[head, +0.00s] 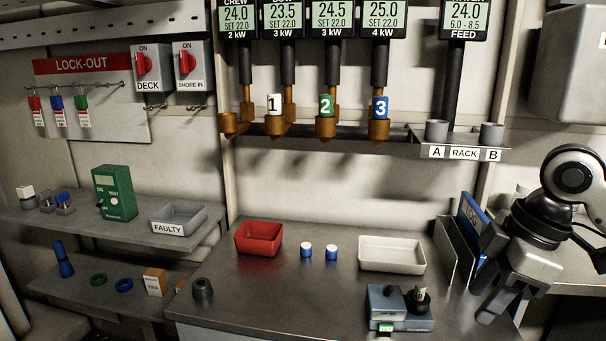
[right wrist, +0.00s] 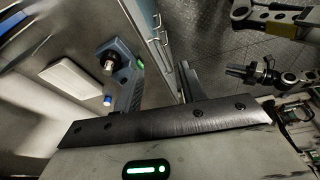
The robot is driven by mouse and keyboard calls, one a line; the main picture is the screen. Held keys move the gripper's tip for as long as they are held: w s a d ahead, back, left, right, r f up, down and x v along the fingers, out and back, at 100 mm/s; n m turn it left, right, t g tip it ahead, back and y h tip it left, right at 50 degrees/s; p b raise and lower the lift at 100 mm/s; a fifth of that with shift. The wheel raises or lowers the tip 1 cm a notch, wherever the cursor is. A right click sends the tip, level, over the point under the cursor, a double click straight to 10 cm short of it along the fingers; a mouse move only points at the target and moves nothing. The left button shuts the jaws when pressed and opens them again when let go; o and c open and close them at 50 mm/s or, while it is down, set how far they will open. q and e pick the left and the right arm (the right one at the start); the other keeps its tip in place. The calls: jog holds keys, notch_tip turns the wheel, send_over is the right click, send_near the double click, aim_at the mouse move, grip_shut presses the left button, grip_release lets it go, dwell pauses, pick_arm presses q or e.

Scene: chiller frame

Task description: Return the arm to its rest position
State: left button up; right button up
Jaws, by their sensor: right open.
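My right arm comes in at the right edge of the head view. Its gripper (head: 500,312) points down over the right end of the counter, beside the blue-grey device (head: 405,322). The fingers are apart with nothing between them; they also show in the right wrist view (right wrist: 158,92). The device holds a small cylinder in a dark socket at its right end, and it also shows in the right wrist view (right wrist: 125,70). My left gripper does not show in the head view.
The counter bears a red tray (head: 246,245), two blue-and-white cylinders (head: 318,252) and a white tray (head: 392,266). An upright divider (head: 450,255) and blue binder (head: 471,225) stand close to my right arm. The rack (head: 464,141) hangs above.

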jog(key=a+f+m+t+y, duration=0.4)
jog(key=a+f, duration=1.1)
jog(key=f, duration=0.4)
jog(key=s+d+f+m+t+h, duration=0.1)
jog(key=s+f+m+t+h, duration=0.2)
jog(key=s, duration=0.8)
notch_tip(320, 180, down, 5)
jog(key=m+t, duration=0.2)
jog(key=m, duration=0.2)
jog(key=shift+s+d+f+m, duration=0.15)
jog(key=shift+s+d+m, duration=0.1)
jog(key=shift+d+m, duration=0.1)
